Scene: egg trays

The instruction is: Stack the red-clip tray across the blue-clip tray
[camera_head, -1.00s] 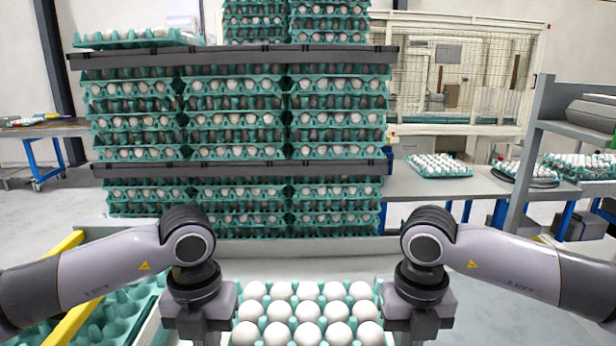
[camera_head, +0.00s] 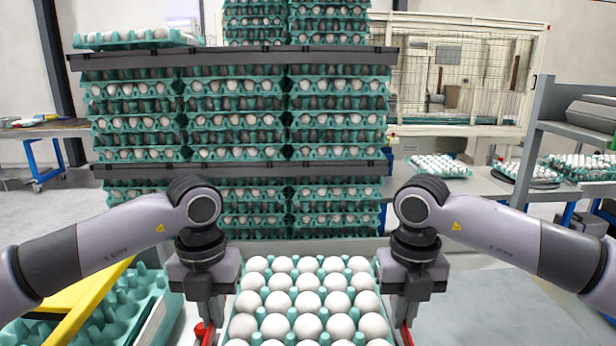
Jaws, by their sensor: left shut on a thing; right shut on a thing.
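A teal tray (camera_head: 292,314) full of white eggs is at the bottom centre of the head view, between my two grippers. A red clip (camera_head: 203,333) shows at its left side and another red clip (camera_head: 406,335) at its right side. My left gripper (camera_head: 206,325) is shut on the left side of this tray, at the clip. My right gripper (camera_head: 406,322) is shut on its right side, at the other clip. The near edge of the tray is cut off by the frame. No blue clip can be made out.
Tall stacks of egg-filled teal trays (camera_head: 236,121) stand behind, split by dark boards (camera_head: 240,58). Empty teal trays (camera_head: 112,312) and a yellow bar (camera_head: 88,300) lie at lower left. A side table (camera_head: 480,186) at right carries more egg trays.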

